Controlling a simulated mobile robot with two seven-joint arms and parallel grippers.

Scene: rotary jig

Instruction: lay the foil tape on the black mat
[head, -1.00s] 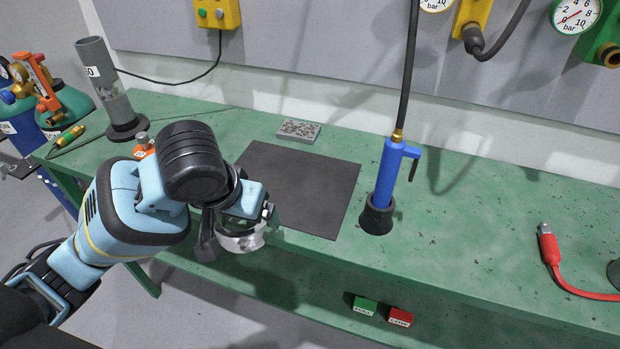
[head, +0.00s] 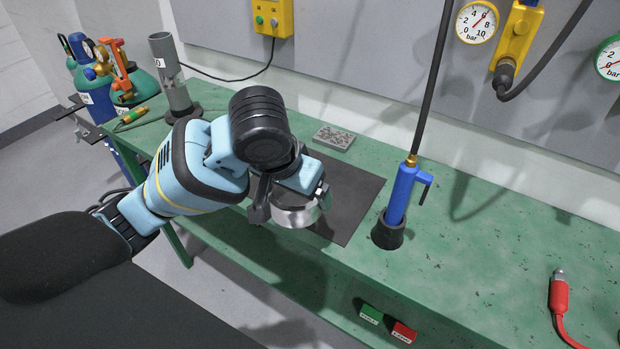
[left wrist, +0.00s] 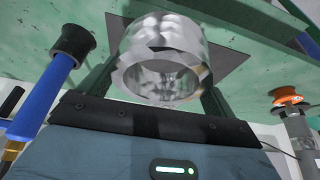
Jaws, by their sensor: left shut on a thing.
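The foil tape (head: 295,212) is a shiny silver ring. My left gripper (head: 300,200) is shut on it, and the left wrist view shows the ring (left wrist: 160,60) between the two fingers. In the head view the tape appears at the left front part of the black mat (head: 350,200), near the bench's front edge. The mat lies flat on the green bench, and my arm hides its left part. The mat also shows behind the tape in the left wrist view (left wrist: 232,62). Whether the tape touches the mat I cannot tell. My right gripper is not in view.
A blue tool (head: 401,195) stands in a black holder right of the mat. A grey speckled block (head: 334,137) lies behind the mat. A grey tube (head: 170,75) stands at the bench's left end.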

